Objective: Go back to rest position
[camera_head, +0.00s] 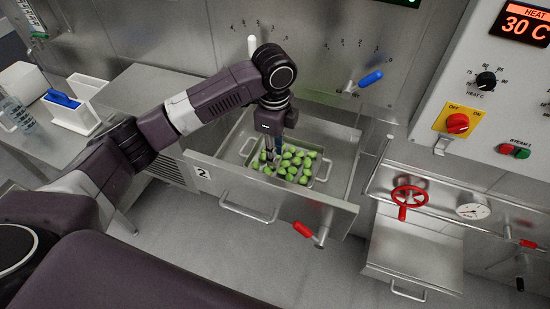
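My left arm reaches in from the left, and my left gripper (275,150) points down into the open drawer (305,207) marked 2. Its fingers are small and dark against the drawer's contents, so I cannot tell whether they are open or shut. Several green round pieces (290,165) lie in a metal tray inside the drawer, beside and under the gripper. My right gripper is not in view.
The drawer's raised walls surround the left gripper. A red-tipped lever (304,230) is at the drawer's front. A blue lever (370,78), a red valve wheel (410,196) and a control panel (500,90) are to the right. A white container (72,115) stands on the left counter.

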